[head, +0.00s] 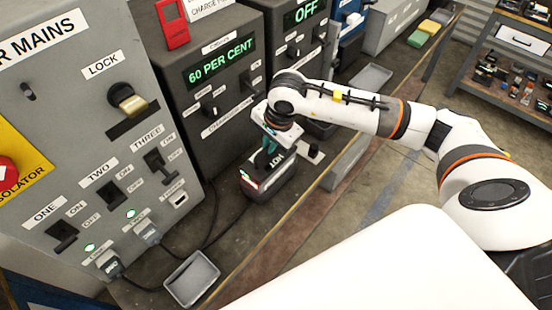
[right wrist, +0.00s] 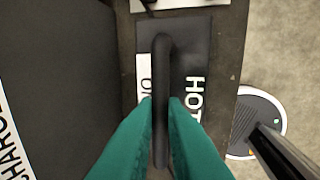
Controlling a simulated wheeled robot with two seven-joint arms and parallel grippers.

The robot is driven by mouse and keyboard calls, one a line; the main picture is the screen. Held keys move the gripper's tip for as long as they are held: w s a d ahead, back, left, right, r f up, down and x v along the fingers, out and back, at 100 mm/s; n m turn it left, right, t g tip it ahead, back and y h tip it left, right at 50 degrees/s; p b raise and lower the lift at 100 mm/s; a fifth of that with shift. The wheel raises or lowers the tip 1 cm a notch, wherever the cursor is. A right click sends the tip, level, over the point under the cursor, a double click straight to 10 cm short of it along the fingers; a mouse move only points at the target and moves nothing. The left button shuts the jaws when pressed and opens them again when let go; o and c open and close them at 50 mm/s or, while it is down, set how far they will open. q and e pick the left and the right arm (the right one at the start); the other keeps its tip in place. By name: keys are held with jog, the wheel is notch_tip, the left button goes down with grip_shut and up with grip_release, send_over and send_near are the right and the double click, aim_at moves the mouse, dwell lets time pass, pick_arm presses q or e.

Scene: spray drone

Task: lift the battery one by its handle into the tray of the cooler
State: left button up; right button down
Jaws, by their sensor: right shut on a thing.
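The battery (head: 268,182) is a dark box with a HOT label, in front of the charger reading 60 PER CENT. In the right wrist view its dark top (right wrist: 192,65) shows HOT and a partly covered white label. My right gripper (head: 268,152) comes down on it from above. Its teal fingers (right wrist: 160,108) are shut on the black handle (right wrist: 161,70), one on each side. I cannot tell whether the battery touches the bench. I cannot make out which tray is the cooler's. My left gripper is not in view.
Another tray (head: 372,78) lies further right. A shelf (head: 505,75) stands across the floor.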

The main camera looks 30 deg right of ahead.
jog(key=shift+w+r, duration=0.2)
jog(key=shift+r, duration=0.45)
jog(key=w+p+v, duration=0.2)
jog(key=p+v, duration=0.3)
jog(key=v, duration=0.4)
jog(key=w+a+r+p+v, duration=0.1)
jog(key=p+v, duration=0.3)
jog(key=v, duration=0.5)
jog(key=shift+w+a+r+p, duration=0.2)
jog(key=shift+w+a+p, duration=0.1)
jog(key=shift+w+p, duration=0.1)
dwell(0.6)
